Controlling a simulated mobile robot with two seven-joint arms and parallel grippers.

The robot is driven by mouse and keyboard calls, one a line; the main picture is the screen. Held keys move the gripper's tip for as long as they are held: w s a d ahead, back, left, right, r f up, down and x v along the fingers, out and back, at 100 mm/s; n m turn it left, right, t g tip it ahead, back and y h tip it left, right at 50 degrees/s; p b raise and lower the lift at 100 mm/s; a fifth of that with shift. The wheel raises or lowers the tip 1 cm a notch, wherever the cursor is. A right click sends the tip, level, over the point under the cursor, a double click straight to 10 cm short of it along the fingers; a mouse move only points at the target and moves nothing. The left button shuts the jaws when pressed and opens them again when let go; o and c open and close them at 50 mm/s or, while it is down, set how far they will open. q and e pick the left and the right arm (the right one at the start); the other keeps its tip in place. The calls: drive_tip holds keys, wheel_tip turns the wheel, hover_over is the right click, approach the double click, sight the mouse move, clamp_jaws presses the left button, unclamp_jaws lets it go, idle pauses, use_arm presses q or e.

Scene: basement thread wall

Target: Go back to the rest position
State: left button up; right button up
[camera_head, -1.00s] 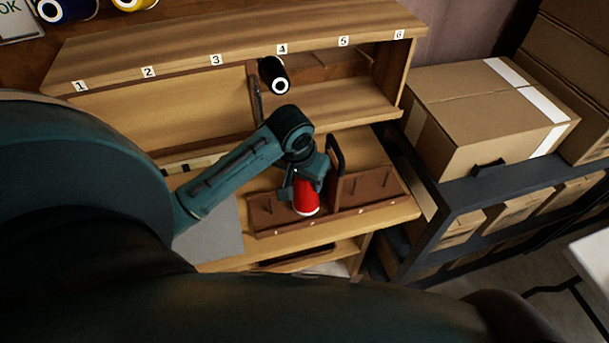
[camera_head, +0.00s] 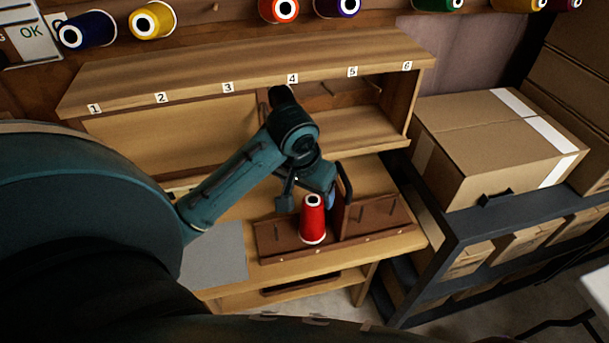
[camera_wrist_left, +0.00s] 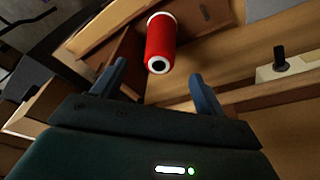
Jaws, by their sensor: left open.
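A red thread spool (camera_head: 313,222) stands upright in the brown wooden tray (camera_head: 275,238) on the lower bench. My left gripper (camera_head: 308,198) is open, just behind and above the spool, with its fingers apart from it. In the left wrist view, the red spool (camera_wrist_left: 161,42) lies beyond the open fingertips of my left gripper (camera_wrist_left: 157,72), with nothing between them. My left arm covers part of the shelf near label 4, where a dark shape shows; I cannot tell whether it is the black spool. My right gripper is not in view.
Several coloured spools hang along the wall, including a yellow one (camera_head: 152,20). The numbered wooden shelf (camera_head: 165,130) stands behind my arm. A cardboard box (camera_head: 495,150) sits on a dark rack (camera_head: 480,215) at the right. A grey mat (camera_head: 215,255) lies left of the tray.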

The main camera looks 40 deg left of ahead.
use_arm(q)
drive_tip(key=v, duration=0.6)
drive_tip(key=shift+r, duration=0.15)
drive_tip(key=s+d+f+m, duration=0.2)
drive_tip(key=s+d+f, duration=0.1)
drive_tip(key=s+f, duration=0.4)
drive_tip(key=s+d+f+m, duration=0.1)
drive_tip(key=s+d+f, duration=0.1)
drive_tip(key=s+f, duration=0.55)
drive_tip(key=w+d+f+t+h, duration=0.1)
drive_tip(key=w+d+f+t, duration=0.1)
drive_tip(key=f+t, duration=0.1)
drive_tip(key=w+d+f+m+t+h, duration=0.1)
drive_tip(key=w+d+f+t+h, duration=0.1)
drive_tip(key=f, duration=0.4)
drive_tip(key=shift+w+d+f+t, duration=0.2)
drive_tip(key=shift+w+d+t, duration=0.2)
drive_tip(key=shift+d+t, duration=0.5)
drive_tip(key=shift+a, duration=0.15)
